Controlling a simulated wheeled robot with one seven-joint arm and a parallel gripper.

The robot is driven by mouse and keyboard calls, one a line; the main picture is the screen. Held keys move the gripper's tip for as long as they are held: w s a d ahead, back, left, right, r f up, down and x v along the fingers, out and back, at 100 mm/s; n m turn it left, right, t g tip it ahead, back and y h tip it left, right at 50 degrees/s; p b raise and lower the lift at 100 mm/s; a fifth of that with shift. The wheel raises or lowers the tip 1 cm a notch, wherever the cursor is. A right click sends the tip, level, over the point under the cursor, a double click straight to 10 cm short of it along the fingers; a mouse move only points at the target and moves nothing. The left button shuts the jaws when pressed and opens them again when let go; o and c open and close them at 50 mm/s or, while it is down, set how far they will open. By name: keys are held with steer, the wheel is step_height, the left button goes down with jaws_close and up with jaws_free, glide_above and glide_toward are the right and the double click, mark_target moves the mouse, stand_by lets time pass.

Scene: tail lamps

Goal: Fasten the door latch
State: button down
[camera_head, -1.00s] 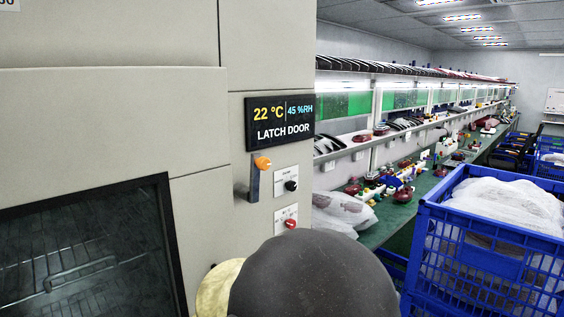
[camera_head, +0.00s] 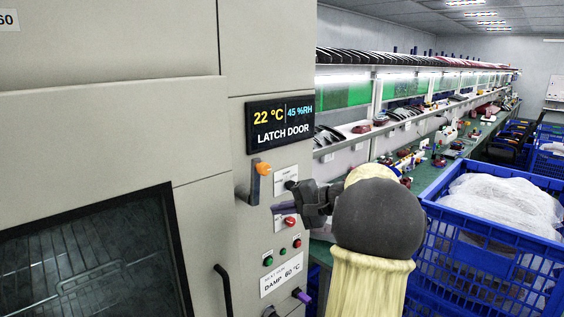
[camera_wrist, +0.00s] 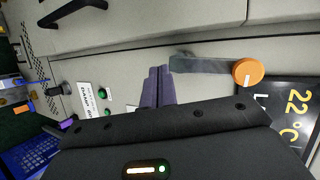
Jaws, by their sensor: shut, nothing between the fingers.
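The door latch is a flat grey lever (camera_head: 254,187) with an orange knob (camera_head: 263,168) at its upper end, standing roughly upright on the beige cabinet beside the door. The door (camera_head: 110,130), with a dark window, is at the left; it looks closed against the cabinet. My gripper (camera_head: 277,209) is shut and empty, just right of the lever's lower part. In the wrist view the shut purple-grey fingers (camera_wrist: 157,85) point at the panel, close beside the lever's knobless end (camera_wrist: 195,65); the orange knob (camera_wrist: 248,72) is farther right. I cannot tell whether they touch the lever.
A display (camera_head: 280,123) reading "LATCH DOOR" is above the latch. A red knob (camera_head: 290,221) and buttons (camera_head: 267,261) lie below. A black handle (camera_head: 223,290) and a purple-tipped knob (camera_head: 301,295) are lower. Blue crates (camera_head: 490,250) stand at the right.

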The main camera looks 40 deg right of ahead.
steer(key=s+d+r+t, duration=0.4)
steer(key=s+d+r, duration=0.1)
steer(key=d+r, duration=0.5)
steer(key=shift+s+d+t+p, duration=0.2)
steer(key=shift+t+p, duration=0.1)
steer(key=shift+p, duration=0.1)
steer(key=shift+r+h, duration=0.1)
steer(key=shift+h, duration=0.2)
steer(key=w+a+p, duration=0.6)
steer(key=w+a, duration=0.1)
steer(key=w, duration=0.2)
steer(key=shift+w+f+m+p, duration=0.15)
steer(key=shift+f+m+p, duration=0.15)
steer(key=shift+f+p, duration=0.1)
steer(key=shift+b, duration=0.75)
